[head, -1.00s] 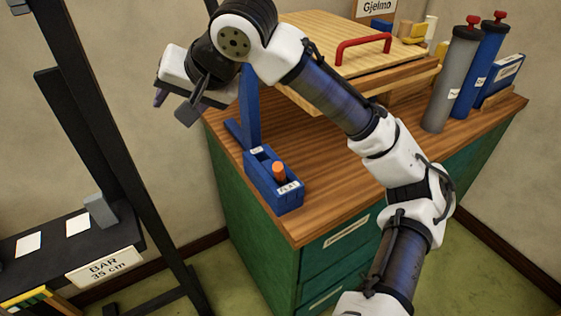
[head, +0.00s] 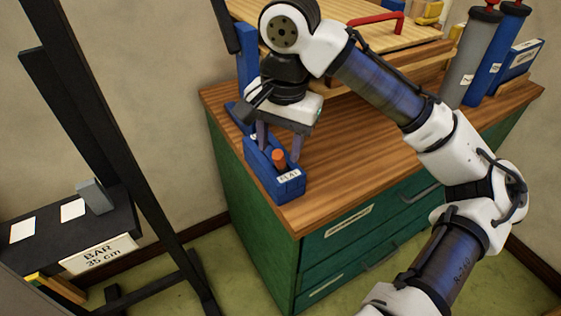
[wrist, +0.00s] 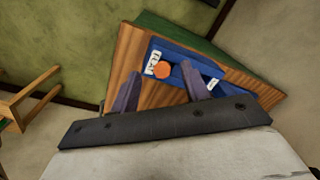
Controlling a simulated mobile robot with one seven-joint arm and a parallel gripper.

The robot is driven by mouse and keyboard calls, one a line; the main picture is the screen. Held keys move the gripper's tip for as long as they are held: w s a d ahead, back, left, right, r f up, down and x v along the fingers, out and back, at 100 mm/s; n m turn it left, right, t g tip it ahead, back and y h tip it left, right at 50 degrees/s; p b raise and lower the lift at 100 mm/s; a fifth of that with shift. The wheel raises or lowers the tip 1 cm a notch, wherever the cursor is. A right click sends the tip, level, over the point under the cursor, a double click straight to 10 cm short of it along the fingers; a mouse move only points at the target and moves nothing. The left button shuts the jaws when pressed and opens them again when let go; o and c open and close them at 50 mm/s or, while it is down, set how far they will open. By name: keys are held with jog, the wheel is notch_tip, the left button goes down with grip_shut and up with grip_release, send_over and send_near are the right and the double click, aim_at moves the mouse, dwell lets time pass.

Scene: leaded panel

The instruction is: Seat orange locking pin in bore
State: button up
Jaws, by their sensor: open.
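The orange locking pin (head: 278,157) stands upright in a blue holder (head: 262,182) near the front left corner of the wooden bench top. In the wrist view the pin (wrist: 164,70) shows end-on beside a white label, inside the blue holder (wrist: 185,50). My gripper (head: 278,146) is open and points down over the holder. Its two fingers stand apart above the pin, one on each side in the head view. In the wrist view my gripper (wrist: 158,90) has its fingertips short of the pin, with nothing between them. I cannot make out a bore.
The green cabinet (head: 335,250) carries the bench top (head: 330,190), which is clear right of the holder. A wooden panel with a red handle (head: 378,20) and grey and blue cylinders (head: 468,55) stand behind. A black stand with a "BAR 35 cm" shelf (head: 98,254) is at left.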

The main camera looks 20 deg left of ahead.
aim_at(278, 153)
jog(key=shift+w+a+f, duration=0.1)
jog(key=shift+a+f, duration=0.05)
jog(key=shift+f, duration=1.2)
jog(key=shift+w+a+f, duration=0.1)
jog(key=shift+a+f, duration=0.05)
jog(key=shift+f, duration=1.15)
grip_shut()
